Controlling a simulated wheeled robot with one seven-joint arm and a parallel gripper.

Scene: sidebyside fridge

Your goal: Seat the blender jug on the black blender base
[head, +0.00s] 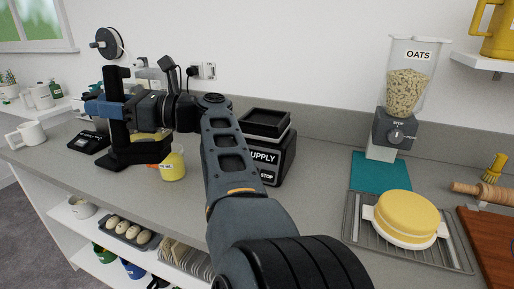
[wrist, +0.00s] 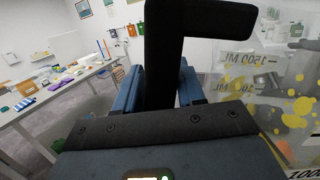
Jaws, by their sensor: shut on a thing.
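The blender jug (head: 118,141), with a black handle and black foot, stands upright at the left of the counter. In the wrist view its clear wall (wrist: 235,82) shows volume marks and yellow spots. My gripper (head: 106,108) is shut on the black handle (wrist: 162,60), its blue fingers on either side. The arm hides much of the jug in the head view. I cannot tell whether its foot touches the counter. The black blender base (head: 281,165), with a square black collar on top, stands to the right, behind my forearm, which hides part of its front.
A yellow jar (head: 173,166) stands just right of the jug. A black scale (head: 88,142) and white mug (head: 27,134) are at the left. An oats dispenser (head: 392,131) and yellow cake (head: 408,214) on a rack are right of the base. The wall is close behind.

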